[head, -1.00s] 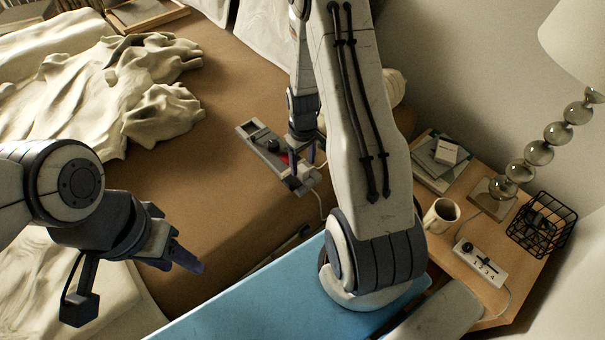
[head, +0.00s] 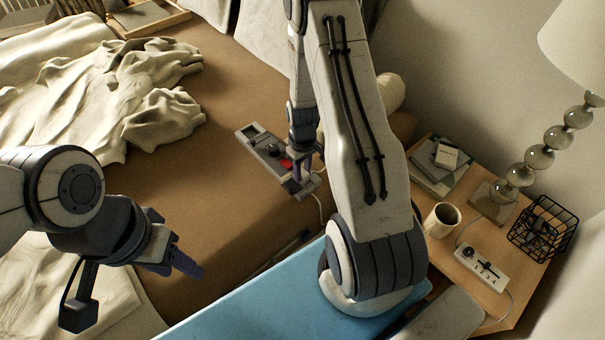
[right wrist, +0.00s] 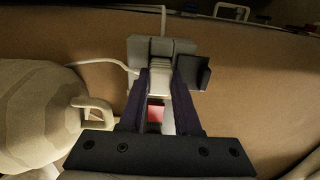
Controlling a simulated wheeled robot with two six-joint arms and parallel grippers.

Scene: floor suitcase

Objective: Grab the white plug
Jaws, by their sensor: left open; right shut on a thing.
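A long grey device (head: 257,142) with a black knob and a red part (head: 287,163) lies on the brown bed. My right gripper (head: 301,176) is at its near right end. In the right wrist view, the fingers of my right gripper (right wrist: 159,86) are shut on a white plug (right wrist: 159,66) at the device's grey end block (right wrist: 183,48). I cannot tell whether the plug is seated in the block. The fingers partly hide the plug and the red part. My left gripper (head: 182,268) is open and empty, low at the left, away from the device.
A wooden nightstand (head: 492,318) at the right holds a mug (head: 441,220), a white numbered box (head: 480,266), books, a lamp and a black wire basket (head: 543,228). A rumpled blanket (head: 135,85) lies at the left. White cable runs beside the device.

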